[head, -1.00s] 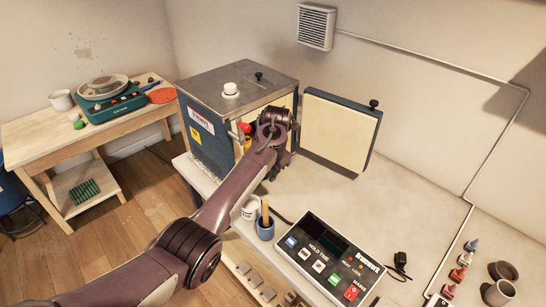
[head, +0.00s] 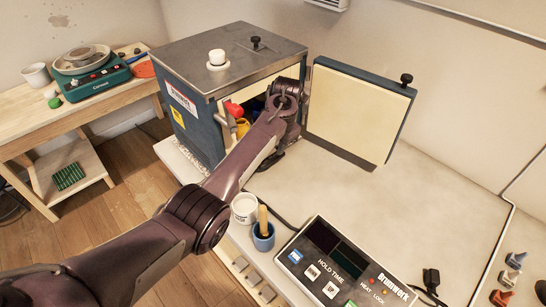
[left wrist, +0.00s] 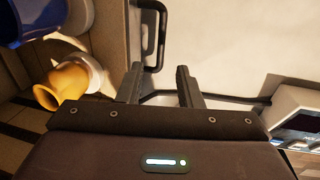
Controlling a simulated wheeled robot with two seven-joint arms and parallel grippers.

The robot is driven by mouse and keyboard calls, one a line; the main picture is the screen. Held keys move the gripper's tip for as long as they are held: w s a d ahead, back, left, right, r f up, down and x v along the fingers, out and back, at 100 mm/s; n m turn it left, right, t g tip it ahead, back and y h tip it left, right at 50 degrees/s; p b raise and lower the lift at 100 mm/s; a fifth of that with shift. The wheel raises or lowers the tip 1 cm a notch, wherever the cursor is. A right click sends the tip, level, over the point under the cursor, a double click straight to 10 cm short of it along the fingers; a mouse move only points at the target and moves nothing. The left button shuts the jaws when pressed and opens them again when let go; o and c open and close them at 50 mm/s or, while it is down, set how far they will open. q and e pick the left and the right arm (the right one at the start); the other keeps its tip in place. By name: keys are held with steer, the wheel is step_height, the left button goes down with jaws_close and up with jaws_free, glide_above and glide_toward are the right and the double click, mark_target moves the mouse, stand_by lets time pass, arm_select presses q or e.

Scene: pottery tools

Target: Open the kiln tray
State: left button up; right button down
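The blue kiln (head: 198,132) stands on the counter with its cream-lined door (head: 355,108) swung open to the right. My left gripper (head: 292,138) is in front of the kiln opening; the wrist hides much of the inside. In the left wrist view, my left gripper (left wrist: 160,72) has its two fingers apart with nothing between them. A black bar handle (left wrist: 162,40) on a beige front lies just beyond the fingertips, apparently the kiln tray's. A yellow vessel (left wrist: 62,86) and a blue vessel (left wrist: 38,18) are left of it. My right gripper is not seen.
A white cup (head: 244,208), a blue pot with a wooden tool (head: 263,238) and the control box (head: 335,265) stand on the counter near my left arm. The counter right of the kiln is clear below the open door. A wooden table (head: 30,127) stands at the left.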

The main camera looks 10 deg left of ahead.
mark_target(272, 162)
arm_select(q)
steer(key=f, duration=0.5)
steer(key=a+f, duration=0.1)
steer(key=f, duration=0.1)
steer(key=shift+w+f, duration=0.15)
steer(key=shift+w, duration=0.2)
steer(key=shift+s, duration=0.1)
steer(key=shift+c, duration=0.4)
jaws_close()
